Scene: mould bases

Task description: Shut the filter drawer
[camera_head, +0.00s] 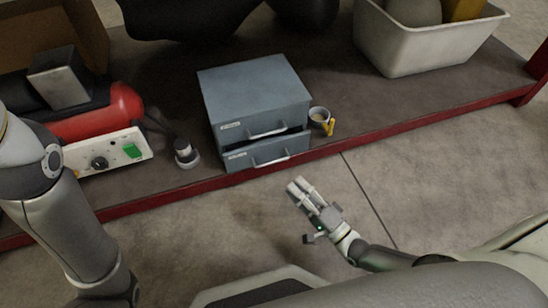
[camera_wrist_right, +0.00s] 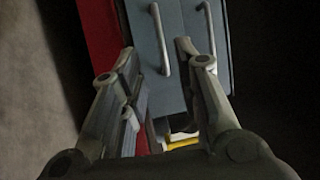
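A grey-blue two-drawer cabinet (camera_head: 255,85) stands near the red front edge of a dark platform. Its upper drawer (camera_head: 240,133) carries a label too small to read. The lower drawer (camera_head: 238,162) stands out slightly, with a dark gap above its front. I cannot tell which label names the filter drawer. My right gripper (camera_head: 297,185) is open and empty, apart from the cabinet, in front of and below the lower drawer. In the right wrist view, the lower drawer's handle (camera_wrist_right: 160,38) shows between the spread fingers. My left gripper is out of view; only its arm shows.
A cup (camera_head: 319,115) with a yellow part is right of the cabinet. A white bin (camera_head: 425,50) stands at the back right. The floor in front is clear.

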